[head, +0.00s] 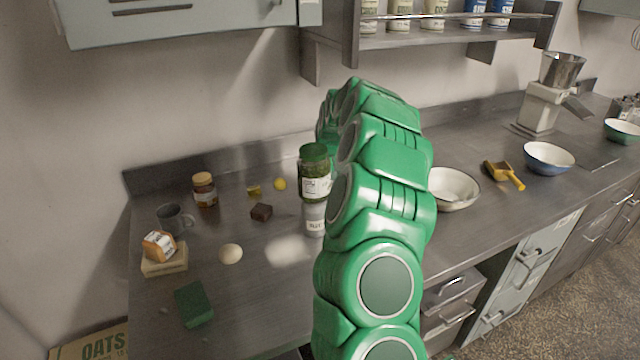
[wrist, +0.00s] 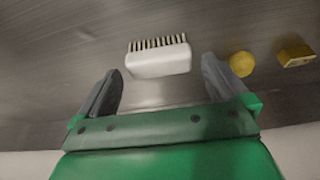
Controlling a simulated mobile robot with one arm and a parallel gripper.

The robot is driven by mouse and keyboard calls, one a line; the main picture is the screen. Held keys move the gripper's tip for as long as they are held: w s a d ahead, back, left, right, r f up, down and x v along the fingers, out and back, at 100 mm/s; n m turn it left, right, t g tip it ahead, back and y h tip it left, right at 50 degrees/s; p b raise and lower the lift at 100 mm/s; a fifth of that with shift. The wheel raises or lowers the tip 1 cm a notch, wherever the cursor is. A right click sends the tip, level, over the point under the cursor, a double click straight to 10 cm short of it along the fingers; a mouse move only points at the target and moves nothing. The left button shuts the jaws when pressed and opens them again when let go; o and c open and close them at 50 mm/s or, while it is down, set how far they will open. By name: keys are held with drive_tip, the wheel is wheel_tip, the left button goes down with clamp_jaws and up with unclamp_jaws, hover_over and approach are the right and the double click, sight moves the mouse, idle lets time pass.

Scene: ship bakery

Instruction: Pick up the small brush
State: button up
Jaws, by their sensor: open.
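The small brush (wrist: 158,61) shows in the wrist view, with a white back and a row of pale bristles along its far side. It lies on the grey metal counter, ahead of and between the two fingers. My gripper (wrist: 166,85) is open with dark fingers, and nothing is between the tips except the brush just beyond them. It does not appear to touch the brush. In the head view my green arm covers the middle of the counter, and I see neither the brush nor the gripper there.
A yellow lemon-like thing (wrist: 242,63) and a yellow block (wrist: 294,50) lie right of the gripper in the wrist view. In the head view, a green-lidded jar (head: 315,172) stands beside my arm. A white bowl (head: 455,203) and a yellow scoop (head: 503,174) lie to its right.

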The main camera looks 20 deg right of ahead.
drive_tip(key=shift+x, duration=1.8)
drive_tip(key=shift+w+r, duration=0.1)
drive_tip(key=c, duration=0.8)
drive_tip(key=shift+r, duration=0.1)
